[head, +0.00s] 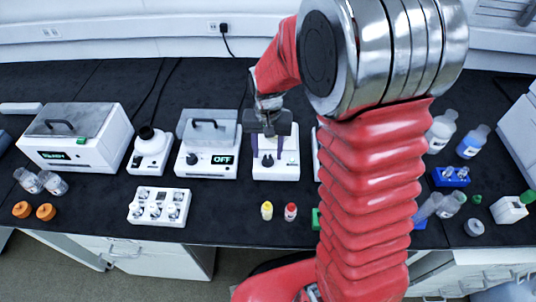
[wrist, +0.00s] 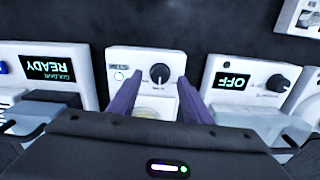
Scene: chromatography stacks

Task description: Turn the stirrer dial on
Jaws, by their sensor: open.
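The stirrer (head: 288,172) is a white box on the dark bench, below my gripper (head: 267,150) in the head view. Its black round dial (head: 267,160) is on the front panel. In the wrist view the dial (wrist: 159,74) shows with a pale pointer mark, and a small pale round spot (wrist: 119,76) sits beside it. My gripper (wrist: 158,88) is open, with one purple finger on each side of the dial's line. The fingers look apart from the dial; their exact height above it is unclear. A pale round surface shows between them.
A lidded device with an OFF display (head: 222,160) stands close left of the stirrer. Another device, reading READY in the wrist view (wrist: 46,75), stands on its other side, mostly hidden by my arm in the head view. Yellow (head: 267,210) and red-capped (head: 290,211) vials stand in front.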

